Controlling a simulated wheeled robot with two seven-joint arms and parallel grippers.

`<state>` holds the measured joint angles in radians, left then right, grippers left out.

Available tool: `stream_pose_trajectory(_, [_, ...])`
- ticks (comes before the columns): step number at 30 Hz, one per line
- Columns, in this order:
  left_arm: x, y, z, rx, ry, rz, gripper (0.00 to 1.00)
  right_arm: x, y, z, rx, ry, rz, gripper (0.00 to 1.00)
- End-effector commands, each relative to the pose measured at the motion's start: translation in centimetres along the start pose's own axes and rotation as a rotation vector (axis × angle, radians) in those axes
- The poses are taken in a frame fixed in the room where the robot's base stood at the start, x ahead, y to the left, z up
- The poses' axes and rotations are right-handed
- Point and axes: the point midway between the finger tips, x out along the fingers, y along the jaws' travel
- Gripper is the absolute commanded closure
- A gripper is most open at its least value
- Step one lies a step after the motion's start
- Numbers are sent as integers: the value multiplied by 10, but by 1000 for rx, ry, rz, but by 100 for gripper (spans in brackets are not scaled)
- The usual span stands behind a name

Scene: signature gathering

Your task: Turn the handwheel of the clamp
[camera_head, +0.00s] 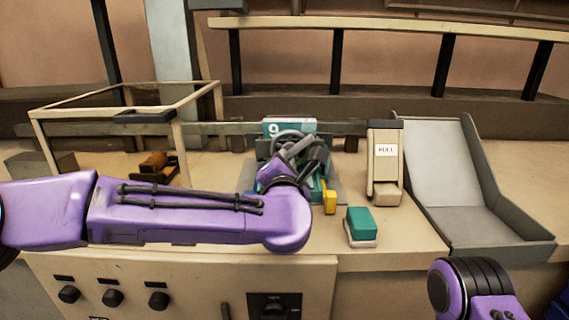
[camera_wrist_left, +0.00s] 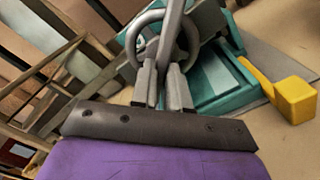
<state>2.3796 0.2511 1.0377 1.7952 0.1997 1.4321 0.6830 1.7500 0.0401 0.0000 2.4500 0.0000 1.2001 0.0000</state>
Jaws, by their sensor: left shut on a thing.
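The clamp (camera_head: 322,186) is a teal-green machine with a sign bearing a 9 behind it. Its grey ring-shaped handwheel (camera_head: 290,136) sits at the top and also shows in the left wrist view (camera_wrist_left: 134,40). My left gripper (camera_head: 303,148) is at the wheel, and in the wrist view its two grey fingers (camera_wrist_left: 165,75) are shut on part of the wheel. The exact contact is partly hidden by the fingers. My purple left arm covers the clamp's lower left side. My right arm shows at the bottom right, but its fingers are not in view.
A yellow block-ended lever (camera_wrist_left: 293,98) sticks out from the clamp's right side. An open frame (camera_head: 60,111) stands at left. Knobs line the front panel.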

Motion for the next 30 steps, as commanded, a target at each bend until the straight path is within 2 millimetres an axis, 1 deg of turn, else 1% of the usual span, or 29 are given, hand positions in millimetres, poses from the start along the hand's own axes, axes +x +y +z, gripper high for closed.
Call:
stream_pose_trajectory(1, [0, 1, 0, -3, 0, 2, 100, 0, 0, 0, 0, 0, 0, 57])
stream_pose_trajectory(2, [0, 1, 0, -3, 0, 2, 82, 0, 0, 0, 0, 0, 0, 57])
stream_pose_trajectory(3, [0, 1, 0, -3, 0, 2, 69, 0, 0, 0, 0, 0, 0, 57])
stream_pose_trajectory(4, [0, 1, 0, -3, 0, 2, 60, 0, 0, 0, 0, 0, 0, 57])
stream_pose_trajectory(11, [0, 0, 0, -1, 0, 1, 60, 0, 0, 0, 0, 0, 0, 57])
stream_pose_trajectory(14, [-3, 0, 0, -1, -1, 0, 60, 2, 0, 1, 0, 0, 0, 57])
stream_pose_trajectory(17, [-18, -2, -1, 0, -2, 0, 60, 7, -1, 3, 0, 0, 0, 57])
stream_pose_trajectory(24, [-76, -2, -1, 0, -4, 1, 60, 19, -2, 8, 0, 0, 0, 57])
stream_pose_trajectory(27, [-93, -1, 0, -1, -2, 1, 60, 22, -2, 9, 0, 0, 0, 57])
stream_pose_trajectory(30, [-102, 0, 0, -2, -1, 1, 60, 23, -2, 9, 0, 0, 0, 57])
